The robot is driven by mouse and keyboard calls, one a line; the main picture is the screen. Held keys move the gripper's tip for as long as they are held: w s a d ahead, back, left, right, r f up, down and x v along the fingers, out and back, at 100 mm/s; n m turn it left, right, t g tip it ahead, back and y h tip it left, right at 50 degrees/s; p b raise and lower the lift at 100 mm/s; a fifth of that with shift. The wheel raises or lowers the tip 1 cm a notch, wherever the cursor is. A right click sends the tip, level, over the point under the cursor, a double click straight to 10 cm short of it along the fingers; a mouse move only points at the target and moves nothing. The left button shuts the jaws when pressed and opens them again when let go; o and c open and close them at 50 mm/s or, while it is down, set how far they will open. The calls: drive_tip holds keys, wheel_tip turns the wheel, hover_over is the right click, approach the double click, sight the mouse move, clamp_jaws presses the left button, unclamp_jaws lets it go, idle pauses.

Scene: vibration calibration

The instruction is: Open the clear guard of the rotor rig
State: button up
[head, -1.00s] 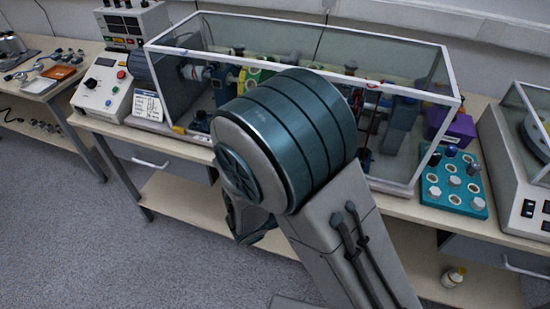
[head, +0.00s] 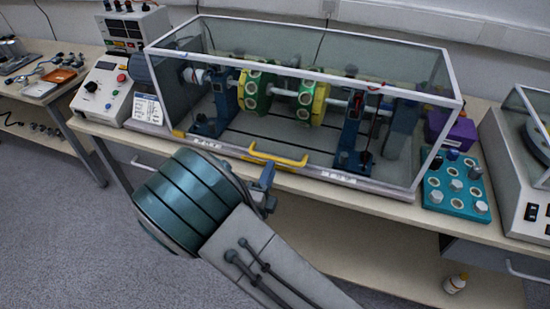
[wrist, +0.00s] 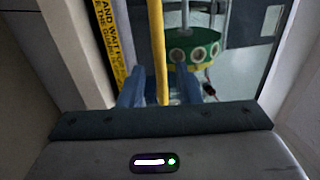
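The clear guard (head: 330,60) is a long box with a pale frame, closed over the rotor rig. Inside it, green and yellow discs (head: 257,92) sit on a shaft between blue supports. A yellow handle (head: 278,158) is on the guard's lower front edge. My gripper (head: 267,180) is just in front of the handle. In the wrist view, the yellow handle (wrist: 156,50) runs up between my two blue fingers (wrist: 160,88), with a small gap on each side. My fingers are open and apart; how deep the handle lies between them is hard to tell.
A control box (head: 103,90) stands left of the guard. A teal tray (head: 455,185) with metal pieces and a purple box (head: 452,128) stand close to its right. Another clear-covered machine (head: 525,160) is at far right. The floor in front is clear.

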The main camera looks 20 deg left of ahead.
sight(275, 159)
drive_tip(key=x, duration=0.5)
